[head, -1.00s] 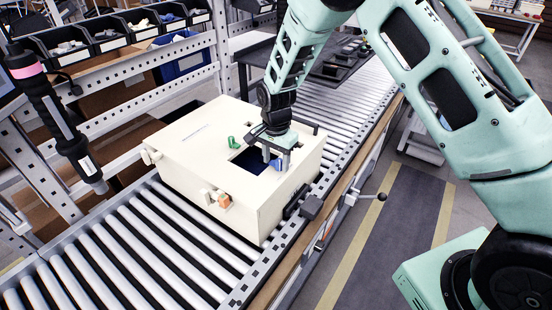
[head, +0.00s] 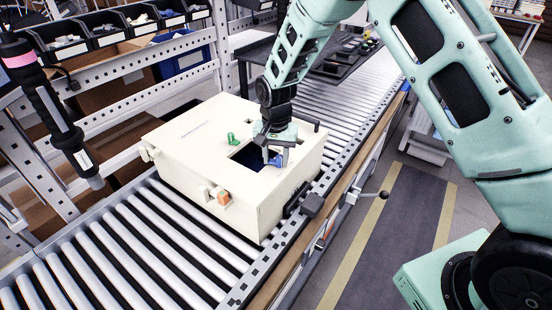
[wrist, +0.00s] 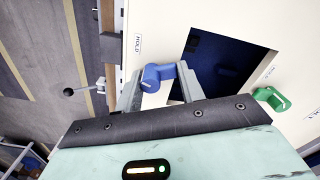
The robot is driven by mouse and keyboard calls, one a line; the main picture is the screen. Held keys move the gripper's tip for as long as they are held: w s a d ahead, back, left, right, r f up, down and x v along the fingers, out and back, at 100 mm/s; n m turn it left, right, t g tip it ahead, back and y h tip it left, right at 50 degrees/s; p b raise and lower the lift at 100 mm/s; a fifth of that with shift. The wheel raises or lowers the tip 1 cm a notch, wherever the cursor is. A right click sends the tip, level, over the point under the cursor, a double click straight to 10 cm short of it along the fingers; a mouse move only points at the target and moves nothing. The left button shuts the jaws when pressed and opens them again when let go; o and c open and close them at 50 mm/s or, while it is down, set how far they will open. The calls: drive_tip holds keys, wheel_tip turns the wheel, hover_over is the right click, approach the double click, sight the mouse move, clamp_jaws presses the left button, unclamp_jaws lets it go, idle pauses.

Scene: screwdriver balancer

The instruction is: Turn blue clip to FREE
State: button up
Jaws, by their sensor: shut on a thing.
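The blue clip (head: 275,160) sits at the edge of the dark square opening in the cream box (head: 190,135). In the wrist view the blue clip (wrist: 157,74) lies between my two finger tips, its thick end to the left. A HOLD label (wrist: 137,43) is printed beside it; I see no FREE label for it. My gripper (head: 275,152) points down over the opening and is shut on the clip; it also shows in the wrist view (wrist: 160,86). A green clip (wrist: 270,97) sits on the opening's other side, with its own HOLD label.
The box stands on a roller conveyor (head: 120,245). An orange-tipped latch (head: 221,197) juts from its front. A dark screwdriver tool (head: 50,110) hangs at the left. Parts bins (head: 100,38) line the back. A lever with a black knob (head: 384,194) sticks out at the conveyor's right side.

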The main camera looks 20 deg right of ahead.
sight(277, 159)
drive_tip(key=n, duration=0.2)
drive_tip(key=n+b, duration=0.1)
drive_tip(key=n, duration=0.3)
drive_tip(key=shift+s+b, duration=0.25)
drive_tip(key=shift+b, duration=0.05)
drive_tip(key=n, duration=0.6)
drive_tip(key=shift+s+n, duration=0.3)
drive_tip(key=shift+n, duration=0.1)
drive_tip(key=o, duration=1)
drive_tip(key=shift+r, duration=0.15)
wheel_tip(277, 159, up, 17)
drive_tip(key=b, duration=0.3)
drive_tip(key=shift+r, duration=0.15)
